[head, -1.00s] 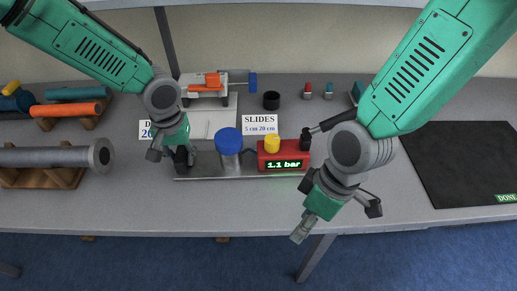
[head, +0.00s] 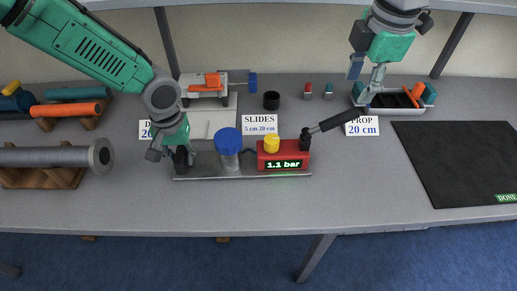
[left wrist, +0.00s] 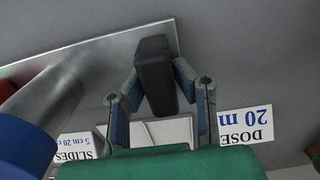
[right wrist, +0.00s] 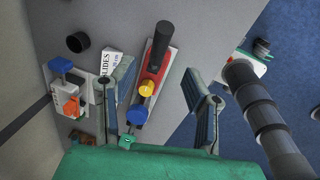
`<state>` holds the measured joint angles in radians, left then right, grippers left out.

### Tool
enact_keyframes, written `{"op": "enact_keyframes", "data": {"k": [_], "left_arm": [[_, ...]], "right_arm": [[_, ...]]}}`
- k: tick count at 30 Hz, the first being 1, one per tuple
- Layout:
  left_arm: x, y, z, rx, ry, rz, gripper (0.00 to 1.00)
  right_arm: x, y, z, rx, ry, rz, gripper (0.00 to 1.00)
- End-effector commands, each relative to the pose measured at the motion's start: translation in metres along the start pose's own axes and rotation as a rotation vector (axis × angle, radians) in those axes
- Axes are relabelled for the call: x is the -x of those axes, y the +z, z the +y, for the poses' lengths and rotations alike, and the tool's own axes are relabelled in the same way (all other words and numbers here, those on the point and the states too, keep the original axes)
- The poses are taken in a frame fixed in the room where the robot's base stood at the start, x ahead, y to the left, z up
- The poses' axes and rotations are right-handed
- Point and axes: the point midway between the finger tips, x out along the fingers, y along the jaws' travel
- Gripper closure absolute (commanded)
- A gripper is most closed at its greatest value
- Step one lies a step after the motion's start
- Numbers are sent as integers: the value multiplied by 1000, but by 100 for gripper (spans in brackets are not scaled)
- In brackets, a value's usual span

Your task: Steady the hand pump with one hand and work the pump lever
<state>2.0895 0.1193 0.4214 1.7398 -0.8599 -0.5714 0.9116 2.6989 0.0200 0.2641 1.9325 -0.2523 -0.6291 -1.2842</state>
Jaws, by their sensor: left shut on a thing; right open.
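The hand pump has a red body (head: 283,155) reading 1.1 bar, a yellow knob (head: 271,143), a blue-capped cylinder (head: 228,140) and a metal base plate (head: 240,173). Its black lever (head: 335,122) slants up to the right; it also shows in the right wrist view (right wrist: 160,42). My left gripper (head: 180,158) is shut on the black grip (left wrist: 154,72) at the plate's left end. My right gripper (head: 368,78) is open and empty, above and behind the lever's outer end. In the right wrist view, the pump appears between its spread fingers (right wrist: 158,75).
A grey pipe (head: 50,157) lies on a wooden cradle at left. A white slide device (head: 204,92) and a black ring (head: 271,100) stand behind the pump. A tray (head: 388,109) is at back right, near the right gripper. A black mat (head: 460,160) covers the right. The table front is clear.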

Motion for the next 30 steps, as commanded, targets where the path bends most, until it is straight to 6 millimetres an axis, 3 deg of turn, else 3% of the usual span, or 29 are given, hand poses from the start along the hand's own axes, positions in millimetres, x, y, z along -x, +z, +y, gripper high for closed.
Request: {"op": "enact_keyframes", "data": {"k": [18, 30], "left_arm": [[-1, 1, 1, -1, 1, -2, 100], [-1, 1, 0, -1, 1, -1, 100]], "right_arm": [[-89, -1, -1, 0, -2, 0, 58], [-106, -1, -1, -2, 0, 1, 58]]}}
